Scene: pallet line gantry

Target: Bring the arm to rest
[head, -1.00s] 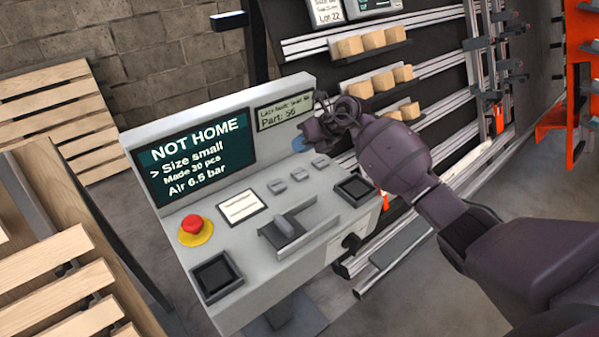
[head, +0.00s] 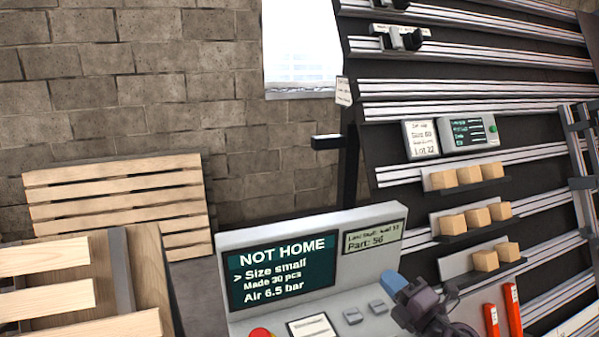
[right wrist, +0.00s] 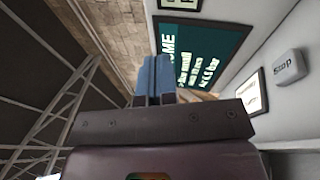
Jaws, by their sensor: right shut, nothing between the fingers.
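My right gripper (head: 396,284) is at the lower right of the head view, in front of the right part of the control console (head: 380,215). Its blue fingertips are shut and hold nothing. In the right wrist view the shut blue fingers (right wrist: 153,78) show in the middle, with the console's screen to their right. The console screen (head: 283,270) reads "NOT HOME", "Size small", "Made 30 pcs" and "Air 6.5 bar". A smaller display (head: 373,237) reads "Part: 56". My left gripper is not in view.
A red button (head: 261,333) is cut by the bottom edge. A "Stop" button (right wrist: 289,66) shows in the right wrist view. Right of the console, a dark rack (head: 400,185) holds small wooden blocks (head: 476,216) on ledges. Slatted wooden pallets (head: 120,195) stand at the left.

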